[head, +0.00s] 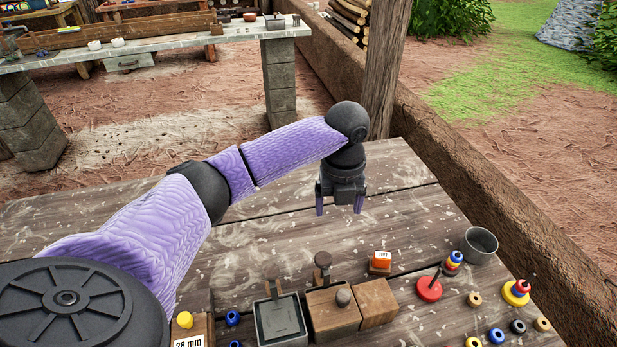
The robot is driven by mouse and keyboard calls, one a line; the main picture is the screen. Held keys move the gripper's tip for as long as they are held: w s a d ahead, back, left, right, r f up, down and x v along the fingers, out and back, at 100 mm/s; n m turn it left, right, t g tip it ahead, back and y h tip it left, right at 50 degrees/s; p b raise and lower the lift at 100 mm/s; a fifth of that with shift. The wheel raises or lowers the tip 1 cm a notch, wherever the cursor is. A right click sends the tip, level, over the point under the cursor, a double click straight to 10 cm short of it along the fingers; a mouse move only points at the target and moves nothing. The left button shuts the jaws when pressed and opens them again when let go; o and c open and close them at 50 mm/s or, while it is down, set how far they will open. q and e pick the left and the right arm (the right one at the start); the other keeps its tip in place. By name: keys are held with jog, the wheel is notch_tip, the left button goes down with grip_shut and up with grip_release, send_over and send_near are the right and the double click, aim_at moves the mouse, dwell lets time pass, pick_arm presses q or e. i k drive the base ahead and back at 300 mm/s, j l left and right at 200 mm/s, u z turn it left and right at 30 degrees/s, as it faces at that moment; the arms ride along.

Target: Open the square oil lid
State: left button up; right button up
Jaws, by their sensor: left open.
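My left gripper (340,205) hangs above the wooden table with its two purple fingers apart, pointing down and empty. In front of it, nearer the table's front edge, stands a square dark grey container (281,322) with an upright handle behind it. I cannot tell for sure which of these tops is the square oil lid. The gripper touches none of them. My right gripper is not in view.
Colored rings, a red disc (429,289) and a metal cup (479,245) stand at the right. A yellow-knobbed block (186,322) is left. The table's (270,220) back is clear.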

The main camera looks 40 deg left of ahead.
aim_at(332, 307)
jog(key=u, duration=0.95)
